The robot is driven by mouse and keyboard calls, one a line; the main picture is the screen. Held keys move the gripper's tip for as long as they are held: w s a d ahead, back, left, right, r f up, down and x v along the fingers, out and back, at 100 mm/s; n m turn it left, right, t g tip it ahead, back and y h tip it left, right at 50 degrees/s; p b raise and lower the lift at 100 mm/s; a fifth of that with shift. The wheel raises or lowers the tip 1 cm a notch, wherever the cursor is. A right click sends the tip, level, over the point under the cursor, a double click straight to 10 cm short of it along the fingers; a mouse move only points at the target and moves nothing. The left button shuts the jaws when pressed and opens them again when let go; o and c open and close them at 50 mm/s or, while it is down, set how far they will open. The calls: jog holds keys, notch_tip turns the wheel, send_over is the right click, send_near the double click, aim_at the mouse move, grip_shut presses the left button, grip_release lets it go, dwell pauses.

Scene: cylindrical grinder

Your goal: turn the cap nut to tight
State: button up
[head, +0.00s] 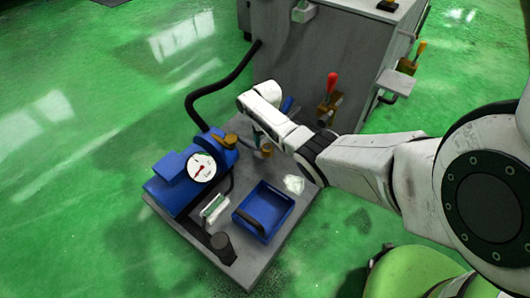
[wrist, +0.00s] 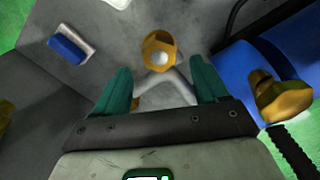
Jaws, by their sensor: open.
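The cap nut (wrist: 159,46) is a brass-coloured hexagonal piece with a pale round centre. It sits on a grey fitting just beyond my fingertips in the wrist view. A small brass piece, apparently the same nut, shows in the head view (head: 266,150) close beside my gripper (head: 257,137). In the wrist view my gripper (wrist: 161,74) has its two teal fingers apart, with the nut beyond the gap between them and nothing gripped. A grey branched piece lies behind the gap, partly hidden by the gripper body.
A blue tray (head: 285,206) sits on the grey plate. A red-knobbed lever (head: 332,84) stands by the grey cabinet (head: 295,50).

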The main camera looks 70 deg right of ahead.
aim_at(267, 148)
notch_tip(267, 148, down, 6)
jog(key=b, duration=0.3)
jog(key=shift+d, duration=0.1)
jog(key=shift+c, duration=0.3)
jog(key=c, duration=0.9)
